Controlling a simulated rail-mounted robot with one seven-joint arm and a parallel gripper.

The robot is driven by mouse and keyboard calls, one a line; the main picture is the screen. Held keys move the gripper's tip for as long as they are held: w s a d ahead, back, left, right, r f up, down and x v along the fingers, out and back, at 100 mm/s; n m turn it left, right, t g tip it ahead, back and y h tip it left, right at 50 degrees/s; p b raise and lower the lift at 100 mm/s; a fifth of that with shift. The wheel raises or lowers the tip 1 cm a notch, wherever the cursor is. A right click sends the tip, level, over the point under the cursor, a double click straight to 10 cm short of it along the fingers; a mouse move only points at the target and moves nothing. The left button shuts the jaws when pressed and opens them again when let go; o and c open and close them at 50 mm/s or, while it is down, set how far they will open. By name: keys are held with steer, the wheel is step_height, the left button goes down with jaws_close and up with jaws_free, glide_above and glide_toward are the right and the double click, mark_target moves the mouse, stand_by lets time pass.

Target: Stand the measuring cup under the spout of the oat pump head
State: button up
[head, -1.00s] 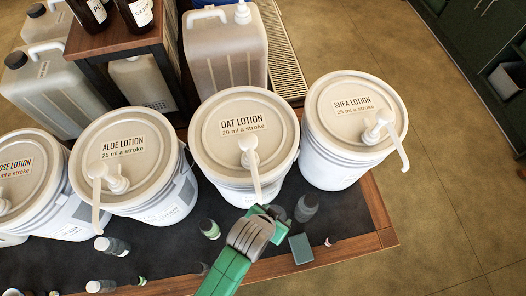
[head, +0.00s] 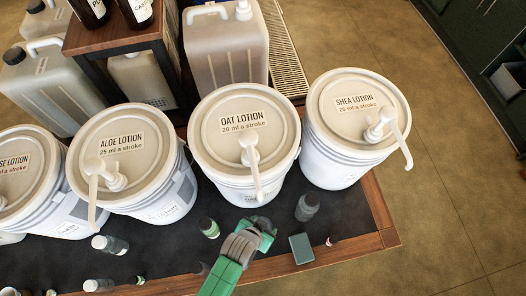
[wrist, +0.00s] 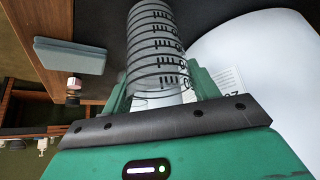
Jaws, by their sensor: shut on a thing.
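The oat lotion bucket (head: 245,128) stands in the middle of the row, its pump head (head: 249,150) on the lid and its spout (head: 258,186) hanging over the front edge. My gripper (head: 264,228) is low in front of this bucket, near the spout's tip. In the wrist view my gripper (wrist: 160,92) is shut on the clear measuring cup (wrist: 155,45), which has dark graduation rings and numbers.
The aloe bucket (head: 124,160) and shea bucket (head: 356,125) flank the oat bucket. The wooden table edge (head: 330,256) is in front.

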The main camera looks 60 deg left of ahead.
steer(key=shift+f, duration=0.35)
steer(key=shift+f, duration=0.15)
steer(key=o, duration=1)
steer(key=shift+c, duration=0.2)
steer(key=shift+r, duration=0.2)
steer(key=p+v, duration=0.1)
steer(key=v, duration=1.1)
